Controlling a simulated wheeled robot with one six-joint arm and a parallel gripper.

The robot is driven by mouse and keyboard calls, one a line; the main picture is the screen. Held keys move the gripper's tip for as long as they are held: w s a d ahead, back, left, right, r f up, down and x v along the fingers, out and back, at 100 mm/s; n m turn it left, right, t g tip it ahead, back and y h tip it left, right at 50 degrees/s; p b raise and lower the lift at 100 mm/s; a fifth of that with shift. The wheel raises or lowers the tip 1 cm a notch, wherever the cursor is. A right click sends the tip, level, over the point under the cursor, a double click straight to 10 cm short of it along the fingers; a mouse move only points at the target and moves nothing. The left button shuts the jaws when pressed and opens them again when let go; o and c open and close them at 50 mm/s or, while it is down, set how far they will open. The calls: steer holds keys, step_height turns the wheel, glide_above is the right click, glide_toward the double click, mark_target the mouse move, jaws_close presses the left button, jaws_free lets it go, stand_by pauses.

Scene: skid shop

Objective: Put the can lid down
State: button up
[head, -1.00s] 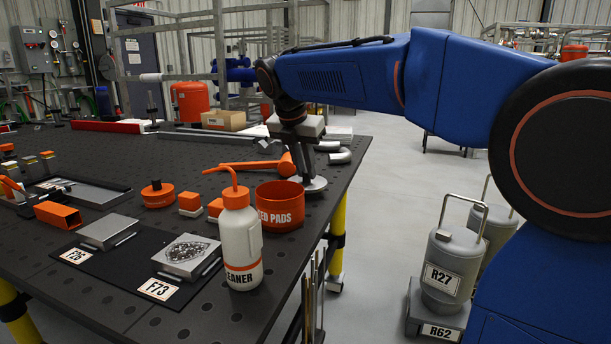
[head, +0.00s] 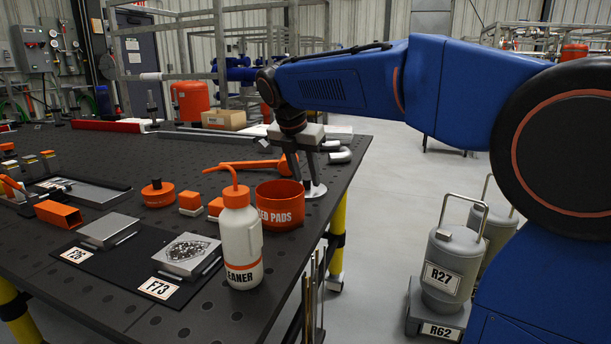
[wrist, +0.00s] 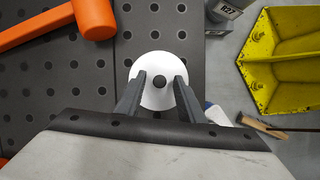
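The can lid (head: 316,191) is a pale round disc lying flat on the dark perforated table (head: 195,290), close to its right edge and just right of the orange pads can. In the wrist view the lid (wrist: 159,63) is white with a dark central knob (wrist: 159,82). My gripper (head: 305,179) is directly above the lid, fingers pointing down and spread. In the wrist view my gripper (wrist: 160,76) has one finger on each side of the knob, with a visible gap on both sides. It is open and holds nothing.
The orange pads can (head: 279,213) stands open just left of the lid. An orange hammer (head: 285,164) lies behind it. A white cleaner bottle (head: 240,245) stands in front. The table edge and floor are close on the right.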

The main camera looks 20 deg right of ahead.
steer(key=v, duration=1.2)
steer(key=s+d+f+m+y, duration=0.1)
steer(key=s+d+f+m, duration=0.2)
steer(key=s+f+m, duration=0.6)
steer(key=s+d+f+m+t+y, duration=0.1)
steer(key=s+d+f+m, duration=0.3)
steer(key=s+f+m, duration=0.5)
steer(key=s+d+f+m+y, duration=0.1)
steer(key=s+d+f+m, duration=0.2)
steer(key=s+f+m, duration=0.6)
step_height(320, 180, down, 4)
steer(key=s, duration=0.2)
steer(key=shift+s+d+r+t, duration=0.2)
steer(key=shift+s+d+t, duration=0.1)
steer(key=shift+s+d, duration=0.1)
